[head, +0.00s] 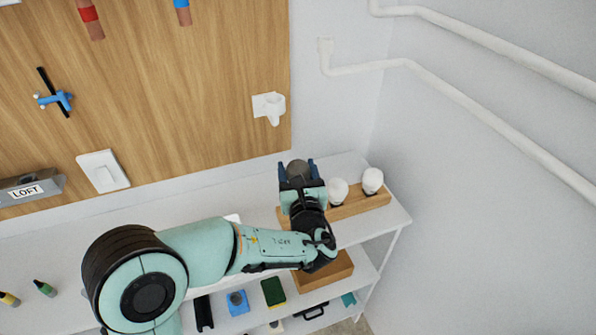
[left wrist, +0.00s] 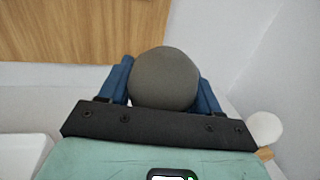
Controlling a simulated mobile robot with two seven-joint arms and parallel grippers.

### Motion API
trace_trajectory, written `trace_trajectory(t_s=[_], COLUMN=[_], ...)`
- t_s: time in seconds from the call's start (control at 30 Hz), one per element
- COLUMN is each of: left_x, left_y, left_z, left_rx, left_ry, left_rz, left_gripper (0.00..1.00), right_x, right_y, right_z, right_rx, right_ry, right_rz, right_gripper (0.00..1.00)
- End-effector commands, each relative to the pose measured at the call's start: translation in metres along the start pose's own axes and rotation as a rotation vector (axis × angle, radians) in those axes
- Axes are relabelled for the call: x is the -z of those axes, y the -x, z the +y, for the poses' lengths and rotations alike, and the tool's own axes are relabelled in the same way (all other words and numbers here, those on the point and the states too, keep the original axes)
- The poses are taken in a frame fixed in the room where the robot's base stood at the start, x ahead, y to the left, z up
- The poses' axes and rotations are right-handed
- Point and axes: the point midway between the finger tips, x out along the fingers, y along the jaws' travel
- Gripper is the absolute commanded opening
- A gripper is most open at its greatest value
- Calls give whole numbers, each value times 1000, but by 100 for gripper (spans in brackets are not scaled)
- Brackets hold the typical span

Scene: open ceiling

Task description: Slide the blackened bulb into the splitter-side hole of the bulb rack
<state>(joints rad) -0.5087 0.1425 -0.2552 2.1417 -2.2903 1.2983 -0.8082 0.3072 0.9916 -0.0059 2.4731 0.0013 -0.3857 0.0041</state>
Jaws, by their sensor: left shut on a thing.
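The blackened bulb (left wrist: 165,78) is a dark grey globe between the blue fingers of my left gripper (left wrist: 163,88), which is shut on it. In the head view the bulb (head: 298,169) shows at the tip of my left gripper (head: 297,172), over the left part of the bulb rack. The bulb rack (head: 350,207) is a wooden bar on the white shelf top, with two white bulbs (head: 338,190) (head: 372,181) in its middle and right part. My gripper and arm hide the rack's left part, so its hole there is hidden. My right gripper is not in view.
A white wall holder (head: 269,107) is on the wooden board above the shelf. A white switch plate (head: 103,171) and a LOFT box (head: 31,188) are to the left. A wooden box (head: 325,272) and several small items are on the lower shelf. White pipes run along the right wall.

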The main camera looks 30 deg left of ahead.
Motion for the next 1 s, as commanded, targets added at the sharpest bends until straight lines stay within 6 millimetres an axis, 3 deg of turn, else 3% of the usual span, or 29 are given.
trace_trajectory(t_s=[0.37, 1.0], left_x=[3, 56], left_y=[0, 1], left_z=[0, 0], left_rx=[7, 7], left_ry=[-2, -2], left_rz=[2, 2], left_gripper=[33, 33], right_x=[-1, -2], right_y=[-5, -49], right_z=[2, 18], right_rx=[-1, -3], right_ry=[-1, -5], right_rz=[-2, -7], right_gripper=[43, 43])
